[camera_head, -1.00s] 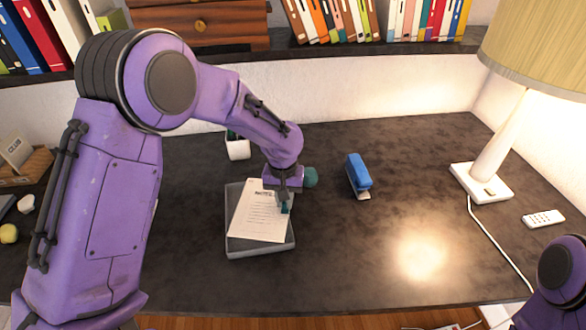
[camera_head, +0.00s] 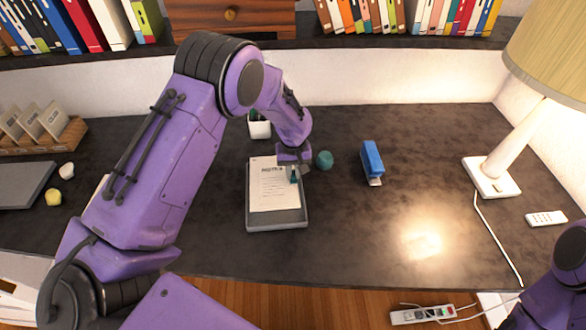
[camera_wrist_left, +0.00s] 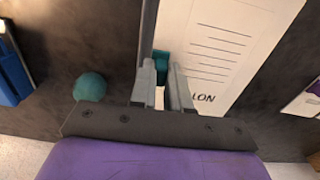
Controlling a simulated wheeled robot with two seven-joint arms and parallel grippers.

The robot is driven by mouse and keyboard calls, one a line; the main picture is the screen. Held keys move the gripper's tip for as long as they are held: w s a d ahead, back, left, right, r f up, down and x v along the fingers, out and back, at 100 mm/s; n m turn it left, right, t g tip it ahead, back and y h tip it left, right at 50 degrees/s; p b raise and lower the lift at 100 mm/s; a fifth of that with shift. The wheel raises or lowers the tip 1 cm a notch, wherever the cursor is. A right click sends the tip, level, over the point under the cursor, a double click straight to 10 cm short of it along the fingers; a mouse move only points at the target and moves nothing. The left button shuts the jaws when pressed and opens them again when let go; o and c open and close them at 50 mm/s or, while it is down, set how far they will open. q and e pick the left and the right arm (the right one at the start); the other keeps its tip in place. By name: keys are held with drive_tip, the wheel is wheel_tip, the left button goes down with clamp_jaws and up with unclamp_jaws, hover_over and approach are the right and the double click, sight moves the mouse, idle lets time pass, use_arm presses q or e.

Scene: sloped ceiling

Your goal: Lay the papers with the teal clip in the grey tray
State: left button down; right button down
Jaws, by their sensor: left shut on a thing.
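The papers (camera_head: 272,190) are white printed sheets with a teal clip (camera_head: 294,176) at their right edge. They are over the grey tray (camera_head: 277,224), roughly lined up with it, and its front rim shows below them. I cannot tell whether they touch the tray floor. My left gripper (camera_head: 293,172) is shut on the papers at the clip. In the left wrist view the clip (camera_wrist_left: 161,62) shows between the two fingers (camera_wrist_left: 161,90), with the papers (camera_wrist_left: 225,45) beyond. My right gripper is out of view; only part of that arm shows.
A teal ball (camera_head: 324,160) sits just right of the gripper, and a blue stapler (camera_head: 372,160) farther right. A white cup (camera_head: 259,126) stands behind the tray. A lamp (camera_head: 492,176) and a remote (camera_head: 546,218) are at the right. The desk in front of the stapler is clear.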

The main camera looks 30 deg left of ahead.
sight(293, 184)
use_arm(q)
drive_tip(key=shift+f+b, duration=1.75)
drive_tip(key=shift+f, duration=1.8)
drive_tip(key=c, duration=1)
unclamp_jaws()
wheel_tip(293, 184, up, 10)
drive_tip(key=shift+r+b, duration=0.1)
drive_tip(key=shift+b, duration=1.15)
drive_tip(key=shift+r, duration=0.15)
